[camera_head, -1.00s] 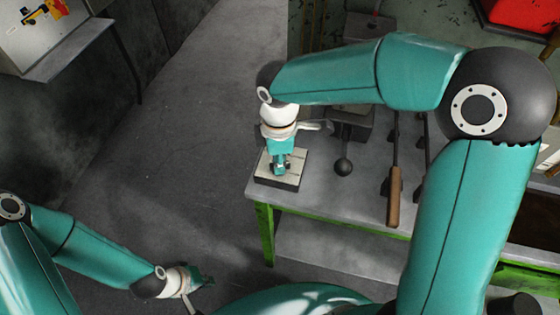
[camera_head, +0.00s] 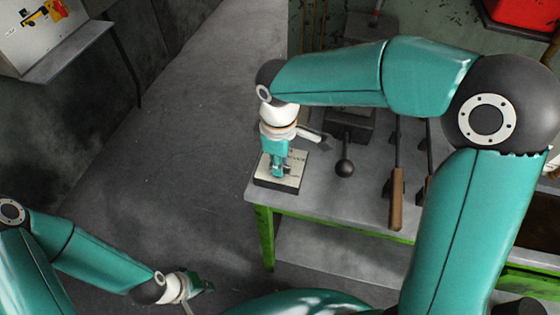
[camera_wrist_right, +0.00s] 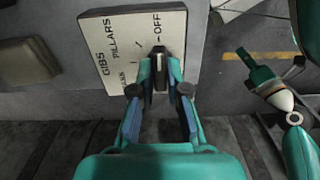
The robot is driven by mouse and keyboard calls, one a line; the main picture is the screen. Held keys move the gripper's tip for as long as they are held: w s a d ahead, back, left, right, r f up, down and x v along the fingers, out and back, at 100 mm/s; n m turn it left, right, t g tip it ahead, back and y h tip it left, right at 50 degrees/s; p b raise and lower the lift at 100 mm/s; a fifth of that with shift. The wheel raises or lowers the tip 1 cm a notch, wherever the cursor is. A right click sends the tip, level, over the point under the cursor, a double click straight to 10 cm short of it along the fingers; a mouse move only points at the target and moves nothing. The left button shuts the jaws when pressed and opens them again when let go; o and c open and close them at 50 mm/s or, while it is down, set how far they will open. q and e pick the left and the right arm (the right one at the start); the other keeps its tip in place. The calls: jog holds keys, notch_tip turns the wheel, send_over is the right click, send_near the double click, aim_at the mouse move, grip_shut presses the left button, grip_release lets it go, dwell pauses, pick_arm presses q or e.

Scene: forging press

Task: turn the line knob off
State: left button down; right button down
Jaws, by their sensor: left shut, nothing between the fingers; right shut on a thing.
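The line knob (camera_wrist_right: 158,68) is a small dark knob on a pale label plate (camera_wrist_right: 120,50), which reads GIBS, PILLARS, a partly hidden word and OFF. In the head view the plate (camera_head: 262,182) lies at the bench's left corner. My right gripper (camera_head: 279,172) points down over it and is shut on the knob, also in the right wrist view (camera_wrist_right: 160,72). OFF is at the plate's right side in the wrist view. I cannot tell which mark the knob points to. My left gripper (camera_head: 203,285) is shut and empty, low over the floor.
A ball-topped lever (camera_head: 345,167) stands on the grey bench (camera_head: 320,195) right of the plate, with wooden-handled levers (camera_head: 396,208) further right. A red box (camera_head: 525,12) is at the back right. A control panel (camera_head: 35,30) is at the upper left. The floor between is clear.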

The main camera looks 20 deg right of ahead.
jog(key=c, duration=1.2)
grip_release()
jog(key=shift+o, duration=0.2)
notch_tip(320, 180, up, 12)
